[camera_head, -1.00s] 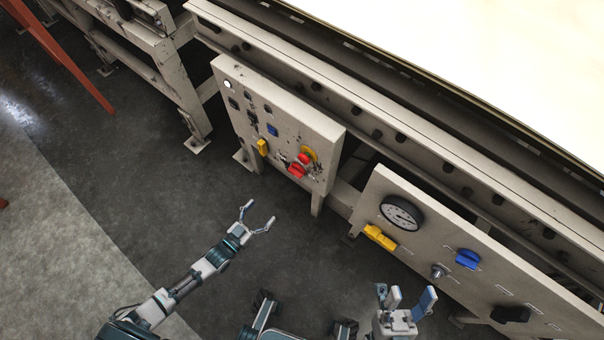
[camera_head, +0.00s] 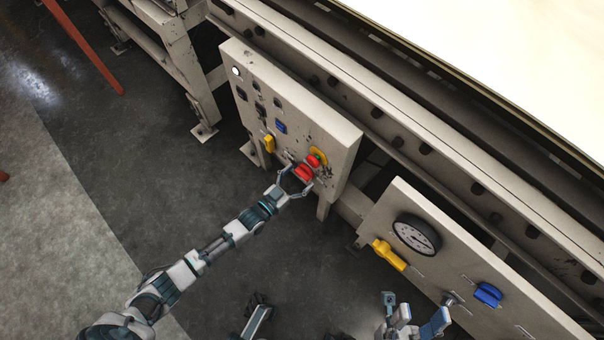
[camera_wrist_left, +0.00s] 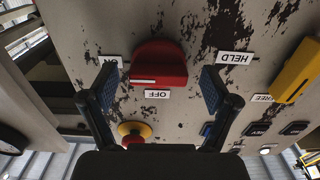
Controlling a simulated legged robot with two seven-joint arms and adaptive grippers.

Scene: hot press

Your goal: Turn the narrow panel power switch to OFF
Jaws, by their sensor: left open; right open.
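The red power switch (camera_head: 304,172) is on the lower right of the narrow panel (camera_head: 335,135). In the left wrist view the red switch (camera_wrist_left: 165,58) appears upside down, its white stripe at the lower left, between an ON label (camera_wrist_left: 110,61) at left and an OFF label (camera_wrist_left: 157,94) below. My left gripper (camera_head: 293,185) is at the panel, open. In the wrist view its fingers (camera_wrist_left: 158,84) stand on either side of the red switch, with visible gaps; contact is not seen. My right gripper (camera_head: 415,312) is open and empty at the bottom, below the wide panel.
A red button with yellow collar (camera_head: 318,157) sits close beside the switch. A yellow knob (camera_head: 268,143) and a blue knob (camera_head: 281,127) are further left on this panel. The wide panel (camera_head: 470,262) with gauge (camera_head: 417,235) stands to the right. Grey floor is open at left.

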